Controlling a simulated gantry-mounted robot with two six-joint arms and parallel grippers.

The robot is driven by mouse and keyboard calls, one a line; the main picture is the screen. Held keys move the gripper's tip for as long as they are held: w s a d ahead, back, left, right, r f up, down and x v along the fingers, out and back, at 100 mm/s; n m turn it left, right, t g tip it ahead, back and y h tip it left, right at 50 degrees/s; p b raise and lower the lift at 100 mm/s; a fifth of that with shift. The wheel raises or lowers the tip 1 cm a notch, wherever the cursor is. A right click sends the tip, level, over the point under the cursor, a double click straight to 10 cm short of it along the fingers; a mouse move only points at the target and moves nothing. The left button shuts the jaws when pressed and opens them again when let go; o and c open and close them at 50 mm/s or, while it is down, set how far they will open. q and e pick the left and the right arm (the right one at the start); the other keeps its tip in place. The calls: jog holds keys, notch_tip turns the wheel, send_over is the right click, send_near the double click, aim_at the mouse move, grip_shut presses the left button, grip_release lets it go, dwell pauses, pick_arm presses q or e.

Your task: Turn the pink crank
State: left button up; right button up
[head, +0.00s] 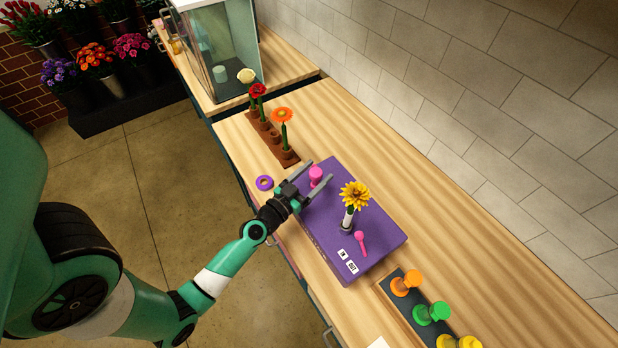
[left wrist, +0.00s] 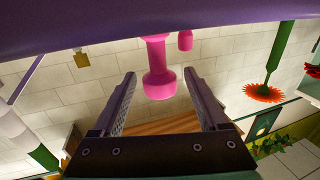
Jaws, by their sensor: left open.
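A purple box (head: 375,222) lies on the wooden counter and has two pink parts on top. One is an upright pink knob (head: 316,175) near its far left corner. The other is a pink handle with a round end (head: 361,239), nearer its front right. My left gripper (head: 321,177) is open, with a finger on either side of the upright knob. In the left wrist view, that knob (left wrist: 158,75) appears upside down between the fingertips, with visible gaps on both sides. A smaller pink part (left wrist: 185,40) shows beyond it. My right gripper is out of view.
A yellow flower (head: 355,194) stands in a white tube on the box, between the pink parts. Colored knobs (head: 432,313) stand at the front right. The counter's right side is clear.

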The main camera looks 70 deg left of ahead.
pick_arm(q)
jog(key=b+v, duration=0.5)
jog(key=v, duration=0.6)
jog(key=shift+s, duration=0.2)
jog(key=shift+d, duration=0.1)
